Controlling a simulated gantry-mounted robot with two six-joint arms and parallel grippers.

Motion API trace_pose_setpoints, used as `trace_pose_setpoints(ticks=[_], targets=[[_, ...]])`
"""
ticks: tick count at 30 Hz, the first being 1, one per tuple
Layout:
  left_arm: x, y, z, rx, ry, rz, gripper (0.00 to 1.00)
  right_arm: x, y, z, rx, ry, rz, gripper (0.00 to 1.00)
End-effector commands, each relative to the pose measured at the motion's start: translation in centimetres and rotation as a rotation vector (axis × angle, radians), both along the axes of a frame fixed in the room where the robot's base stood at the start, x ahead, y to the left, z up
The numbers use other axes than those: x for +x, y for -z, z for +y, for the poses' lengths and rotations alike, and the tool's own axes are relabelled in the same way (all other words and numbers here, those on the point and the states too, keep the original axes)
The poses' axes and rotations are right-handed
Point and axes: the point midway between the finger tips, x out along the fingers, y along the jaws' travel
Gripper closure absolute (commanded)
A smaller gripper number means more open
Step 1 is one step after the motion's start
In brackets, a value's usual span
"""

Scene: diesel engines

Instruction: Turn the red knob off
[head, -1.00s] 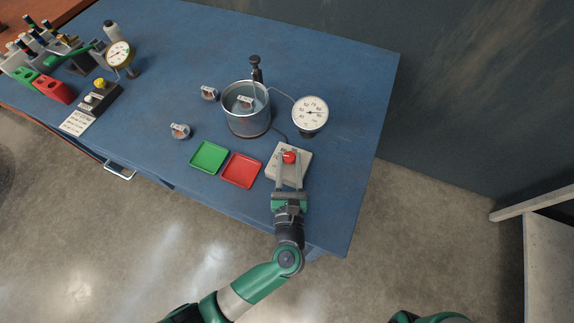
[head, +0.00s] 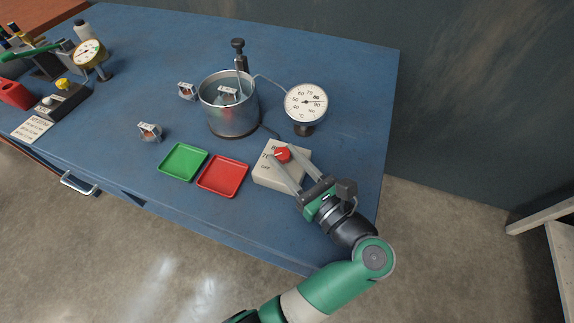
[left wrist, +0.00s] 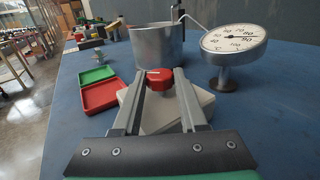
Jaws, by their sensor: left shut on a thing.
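The red knob (head: 282,153) sits on top of a pale beige box (head: 268,175) with dark lettering, near the front right of the blue table. A white mark shows on the knob in the left wrist view (left wrist: 160,77). My left gripper (head: 284,160) comes in from the lower right, its two fingers shut on the knob, one at each side. The fingers hide part of the box top. My right gripper is out of view.
A red tray (head: 222,178) and a green tray (head: 183,162) lie left of the box. A metal pot (head: 233,118) and a dial thermometer (head: 305,103) stand behind it. The blue table (head: 345,115) is clear to the right.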

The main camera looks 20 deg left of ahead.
Motion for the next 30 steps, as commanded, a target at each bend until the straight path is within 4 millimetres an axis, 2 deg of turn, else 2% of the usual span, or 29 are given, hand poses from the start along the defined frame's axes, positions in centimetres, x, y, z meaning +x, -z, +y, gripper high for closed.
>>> trace_pose_setpoints(ticks=[11,12,16,30], targets=[[0.01,0.14,0.11,-0.001,-0.006,0.004,1.0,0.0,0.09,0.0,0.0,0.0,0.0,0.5],[0.01,0.14,0.11,-0.001,-0.006,0.004,0.53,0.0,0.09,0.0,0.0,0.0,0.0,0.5],[0.01,0.11,0.1,0.0,-0.005,0.004,0.3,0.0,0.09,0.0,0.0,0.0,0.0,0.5],[-0.26,0.17,-0.28,0.0,-0.006,0.001,0.28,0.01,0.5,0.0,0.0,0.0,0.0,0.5]])
